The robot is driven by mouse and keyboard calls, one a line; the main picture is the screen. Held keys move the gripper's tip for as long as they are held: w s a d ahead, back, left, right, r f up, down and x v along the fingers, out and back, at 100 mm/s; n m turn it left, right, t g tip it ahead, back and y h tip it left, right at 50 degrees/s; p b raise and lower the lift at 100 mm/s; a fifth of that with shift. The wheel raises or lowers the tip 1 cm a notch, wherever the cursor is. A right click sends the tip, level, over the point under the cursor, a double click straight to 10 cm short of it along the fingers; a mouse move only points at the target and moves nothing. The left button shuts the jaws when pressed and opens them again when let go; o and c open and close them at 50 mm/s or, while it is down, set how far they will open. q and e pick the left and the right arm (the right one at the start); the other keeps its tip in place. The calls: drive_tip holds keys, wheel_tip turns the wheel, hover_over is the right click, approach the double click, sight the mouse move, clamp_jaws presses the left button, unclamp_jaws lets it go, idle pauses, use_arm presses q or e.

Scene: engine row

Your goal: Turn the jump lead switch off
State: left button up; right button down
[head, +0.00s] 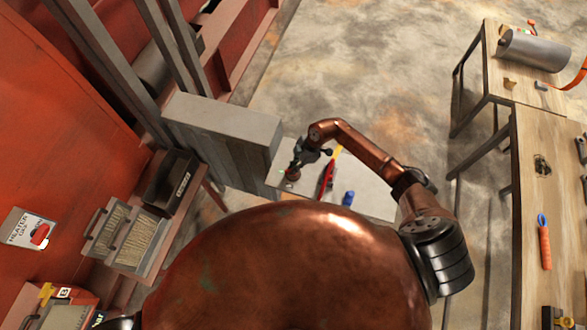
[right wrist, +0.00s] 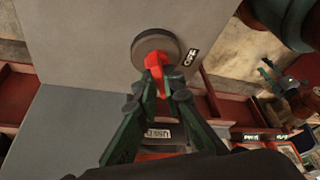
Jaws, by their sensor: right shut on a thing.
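The switch shows in the right wrist view as a red handle (right wrist: 155,62) on a round grey base (right wrist: 150,42), set in a pale grey panel (right wrist: 95,40). My right gripper (right wrist: 160,85) is shut on the red handle, its green fingers pointing at the base. In the head view my right gripper (head: 298,163) is low over the left end of a grey surface (head: 370,192), and hides most of the switch.
A red tool (head: 327,180), a yellow piece (head: 337,152) and a blue object (head: 348,198) lie right of the gripper. A grey block (head: 222,118) stands close on its left. Wooden benches (head: 535,150) stand at the right, with open floor (head: 370,70) between.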

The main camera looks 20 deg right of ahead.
drive_tip(key=n+g+b, duration=0.1)
drive_tip(key=n, duration=0.1)
drive_tip(key=n+g+b, duration=0.1)
drive_tip(key=n+b, duration=0.1)
drive_tip(key=n, duration=0.1)
drive_tip(key=shift+w+f+n, duration=0.1)
drive_tip(key=shift+w+n, duration=0.1)
drive_tip(key=shift+n, duration=0.1)
drive_tip(key=n+b, duration=0.2)
drive_tip(key=n+g+h+b, duration=0.1)
drive_tip(key=n+b, duration=0.1)
drive_tip(key=shift+n+g+h, duration=0.3)
drive_tip(key=shift+s+n+b, duration=0.1)
drive_tip(key=shift+n+b, duration=0.45)
drive_tip(key=shift+n, duration=0.15)
drive_tip(key=c, duration=2)
unclamp_jaws()
drive_tip(key=shift+c, duration=0.2)
